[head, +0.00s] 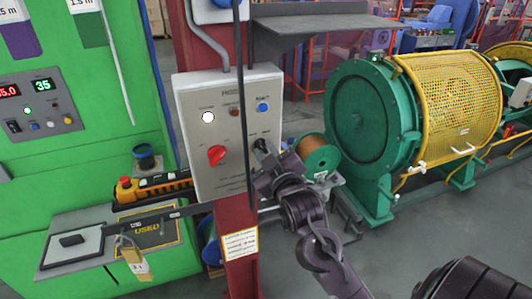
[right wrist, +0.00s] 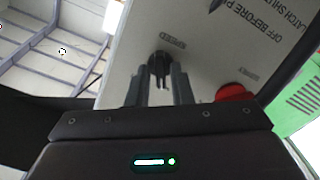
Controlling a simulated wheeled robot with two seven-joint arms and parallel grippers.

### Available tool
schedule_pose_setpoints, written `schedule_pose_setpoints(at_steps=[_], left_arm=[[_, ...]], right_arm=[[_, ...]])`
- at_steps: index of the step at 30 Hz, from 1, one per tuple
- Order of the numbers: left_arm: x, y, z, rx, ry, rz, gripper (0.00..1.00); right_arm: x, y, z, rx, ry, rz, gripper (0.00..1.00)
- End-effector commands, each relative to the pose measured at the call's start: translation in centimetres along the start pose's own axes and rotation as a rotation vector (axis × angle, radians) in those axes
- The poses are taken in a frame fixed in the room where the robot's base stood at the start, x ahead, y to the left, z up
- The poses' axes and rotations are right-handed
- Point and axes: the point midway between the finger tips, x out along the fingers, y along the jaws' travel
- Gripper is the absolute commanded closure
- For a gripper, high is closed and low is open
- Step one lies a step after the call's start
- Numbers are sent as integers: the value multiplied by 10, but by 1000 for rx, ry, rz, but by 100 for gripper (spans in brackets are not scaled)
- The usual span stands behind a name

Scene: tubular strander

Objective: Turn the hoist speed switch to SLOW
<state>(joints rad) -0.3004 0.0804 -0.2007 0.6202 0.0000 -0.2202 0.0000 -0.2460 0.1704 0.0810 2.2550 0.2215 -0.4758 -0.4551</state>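The grey hoist control box (head: 185,95) is on a red post. The hoist speed switch is a black knob at its lower right; in the right wrist view this knob (right wrist: 160,66) shows between the fingertips. My right gripper (head: 264,158) is at that corner of the box and hides most of the knob in the head view. In the right wrist view its two fingers (right wrist: 160,80) stand on either side of the knob; I cannot tell whether they press on it. The knob's position and its SLOW mark are not readable. My left gripper is not in view.
A black cable (head: 244,100) hangs before the box. A copper spool (head: 316,154) and green strander (head: 370,120) stand to the right.

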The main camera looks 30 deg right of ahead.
Motion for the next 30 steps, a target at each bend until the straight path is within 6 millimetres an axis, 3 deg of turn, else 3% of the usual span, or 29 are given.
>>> schedule_pose_setpoints(at_steps=[3, 12, 21, 24, 30], left_arm=[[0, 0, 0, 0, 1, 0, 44], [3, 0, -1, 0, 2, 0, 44], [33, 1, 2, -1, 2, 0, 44], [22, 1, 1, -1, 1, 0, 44], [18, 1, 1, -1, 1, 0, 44]], right_arm=[[0, 0, 0, 1, 1, -1, 68], [-3, -2, 1, 2, 1, -2, 68], [-51, -4, 5, 2, 1, -3, 68], [-62, 0, 0, 2, -4, -5, 68], [-75, 0, 0, 1, -1, -2, 68]])
